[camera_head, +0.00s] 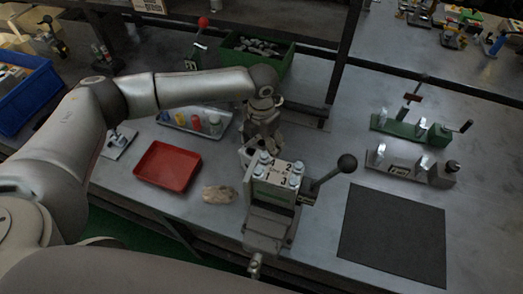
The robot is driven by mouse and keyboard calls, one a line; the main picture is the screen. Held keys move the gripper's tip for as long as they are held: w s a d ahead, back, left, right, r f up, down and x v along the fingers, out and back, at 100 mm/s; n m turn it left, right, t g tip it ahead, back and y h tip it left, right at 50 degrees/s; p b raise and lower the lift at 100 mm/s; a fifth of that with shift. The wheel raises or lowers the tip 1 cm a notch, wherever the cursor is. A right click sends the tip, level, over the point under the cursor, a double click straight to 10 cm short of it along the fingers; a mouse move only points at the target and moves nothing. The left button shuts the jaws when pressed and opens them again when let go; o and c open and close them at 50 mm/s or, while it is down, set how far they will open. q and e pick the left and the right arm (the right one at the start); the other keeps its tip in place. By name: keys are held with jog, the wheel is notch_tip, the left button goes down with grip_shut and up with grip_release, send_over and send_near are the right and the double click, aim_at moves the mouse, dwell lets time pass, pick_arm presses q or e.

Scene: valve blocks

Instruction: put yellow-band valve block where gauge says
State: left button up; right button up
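A pale metal block (276,176) with bolts at its corners and numbers on top sits in a vise (268,222) at the table's front edge. I cannot make out a yellow band on it. A green fixture (405,133) and a grey fixture (405,168) stand at the right; I cannot tell whether either is the gauge. My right gripper is not in view.
A red tray (168,167) and a crumpled tan cloth (219,194) lie left of the vise. A tray of small bottles (196,124) is behind them. A dark mat (392,235) lies bare at right. A dark upright post (343,55) and green bin (285,66) stand behind.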

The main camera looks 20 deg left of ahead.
pick_arm(q)
grip_shut()
jog(key=shift+w+r, duration=0.15)
dwell(0.4)
